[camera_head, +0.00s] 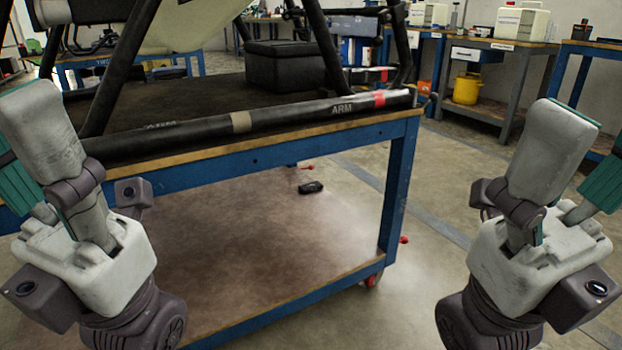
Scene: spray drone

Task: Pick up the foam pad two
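A black block-like pad (285,66) lies on the dark top of the blue-framed workbench, behind the black tube frame. It may be the foam pad two, but no label on it can be read. My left gripper (18,135) is raised at the left edge, in front of the bench, with its fingers apart and nothing seen between them. My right gripper (588,145) is raised at the right edge, also with fingers apart and empty. Both grippers are well away from the pad. Parts of both are cut off by the picture edges.
The workbench (250,166) carries the drone's black tubes (230,121), marked ARM, along its front edge. A small black item (311,187) lies beneath the bench. Side benches with a yellow canister (466,88) stand at back right. Floor to the right is open.

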